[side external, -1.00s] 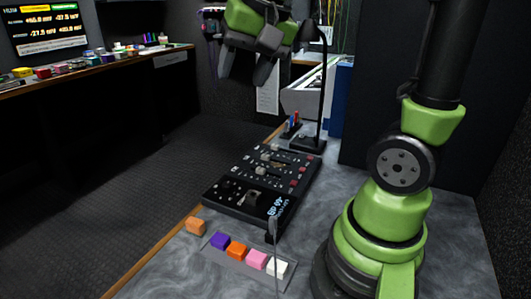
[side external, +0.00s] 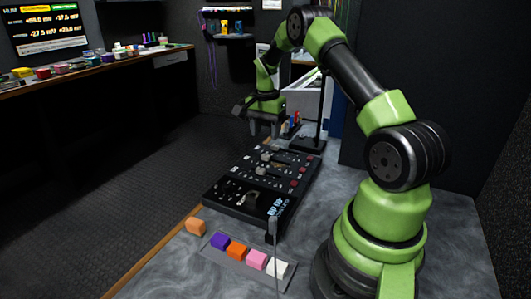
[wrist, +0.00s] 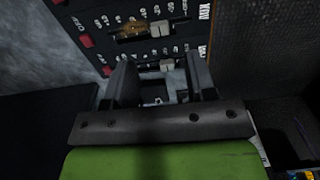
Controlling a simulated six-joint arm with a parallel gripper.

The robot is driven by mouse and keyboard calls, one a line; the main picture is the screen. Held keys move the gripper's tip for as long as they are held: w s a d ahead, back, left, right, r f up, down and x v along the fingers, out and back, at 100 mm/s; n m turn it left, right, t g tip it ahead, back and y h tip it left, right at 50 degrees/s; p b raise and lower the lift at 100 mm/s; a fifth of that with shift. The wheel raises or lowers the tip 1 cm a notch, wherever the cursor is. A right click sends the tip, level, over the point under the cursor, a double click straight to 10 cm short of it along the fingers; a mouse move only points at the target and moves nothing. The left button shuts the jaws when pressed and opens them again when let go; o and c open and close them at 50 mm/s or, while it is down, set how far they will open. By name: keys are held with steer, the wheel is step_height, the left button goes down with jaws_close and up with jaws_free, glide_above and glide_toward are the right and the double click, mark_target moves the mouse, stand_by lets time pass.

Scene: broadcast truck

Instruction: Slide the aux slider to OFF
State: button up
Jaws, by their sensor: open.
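The black control panel (side external: 232,200) lies on the grey worktop with grey slider knobs, red buttons and white lettering. My gripper (side external: 264,132) points down over the panel's far end, open. In the wrist view, my gripper (wrist: 161,62) has its two dark fingers apart. One grey slider knob (wrist: 166,65) shows between the fingertips in the picture, with no clear contact. Another slider knob (wrist: 160,28) sits on a slot farther up the picture. The small labels are too blurred to tell which knob is the aux slider or where OFF is.
A tray (side external: 212,252) with purple, orange, pink and white blocks lies in front of the panel. A black lamp-like stand (side external: 321,105) rises close behind the panel, right of my gripper.

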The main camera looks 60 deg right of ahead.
mark_target(266, 155)
step_height(266, 155, down, 7)
steer(key=shift+f, duration=0.15)
jaws_close()
